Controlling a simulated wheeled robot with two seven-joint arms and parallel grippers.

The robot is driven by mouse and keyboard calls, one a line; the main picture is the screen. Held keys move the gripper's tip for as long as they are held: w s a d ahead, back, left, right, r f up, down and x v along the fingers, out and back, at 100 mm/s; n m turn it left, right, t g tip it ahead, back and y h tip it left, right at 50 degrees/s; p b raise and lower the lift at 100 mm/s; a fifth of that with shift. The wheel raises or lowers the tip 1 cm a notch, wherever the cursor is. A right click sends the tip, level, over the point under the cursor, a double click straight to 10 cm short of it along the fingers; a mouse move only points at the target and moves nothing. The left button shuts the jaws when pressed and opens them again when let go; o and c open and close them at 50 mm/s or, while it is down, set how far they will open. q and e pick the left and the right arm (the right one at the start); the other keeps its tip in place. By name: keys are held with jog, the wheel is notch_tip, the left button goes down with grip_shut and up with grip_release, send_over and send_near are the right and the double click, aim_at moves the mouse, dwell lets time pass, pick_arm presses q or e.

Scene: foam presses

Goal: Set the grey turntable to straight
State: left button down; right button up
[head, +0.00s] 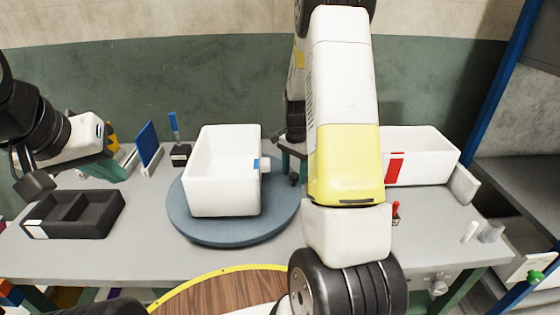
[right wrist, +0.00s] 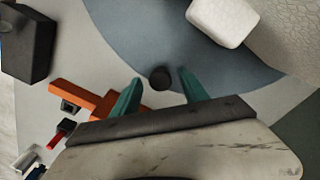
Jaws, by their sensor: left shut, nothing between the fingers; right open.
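The blue-grey turntable (head: 215,238) is a round disc on the table, with a white foam box (head: 222,200) on it. The box has a blue mark and a small white block on its right side. A dark peg (head: 294,179) stands at the disc's right edge. My right gripper (head: 291,160) is open just above the peg. In the right wrist view, the dark peg (right wrist: 160,78) shows between the teal fingertips of the gripper (right wrist: 160,88), with the turntable (right wrist: 150,30) beyond. My left gripper (head: 119,170) is shut and empty, left of the turntable.
A black divided tray (head: 98,228) lies at the left, near a blue upright panel (head: 149,144). A second white box (head: 430,155) with a red mark stands at the right, partly behind my right arm. An orange piece (right wrist: 75,97) lies beside the turntable.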

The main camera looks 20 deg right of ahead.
jog(key=shift+c, duration=0.4)
grip_shut()
dwell(0.9)
